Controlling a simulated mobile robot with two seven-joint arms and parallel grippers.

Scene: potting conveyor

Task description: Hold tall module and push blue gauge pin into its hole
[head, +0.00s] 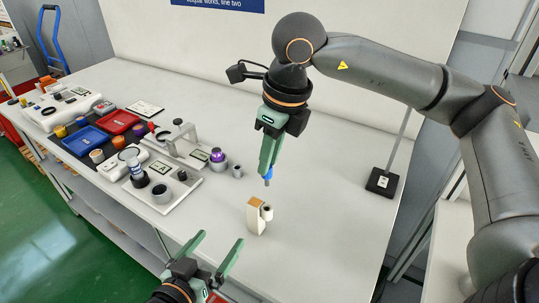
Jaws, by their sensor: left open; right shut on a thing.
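The tall module (255,217) stands upright on the white table, a cream block with a tan top and a small round piece at its right side. My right gripper (268,172) points down above and behind the module, shut on the blue gauge pin (267,176). The pin's grey tip hangs below the fingers, apart from the module. My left gripper (213,250) is open and empty in front of the module, to its lower left, not touching it. The hole for the pin is too small to make out.
A white fixture plate (163,206) with cups and a clamp stands left of the module. A blue tray (86,141) and a red tray (117,122) lie further left. A black-based post (382,183) stands at right. The table around the module is clear.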

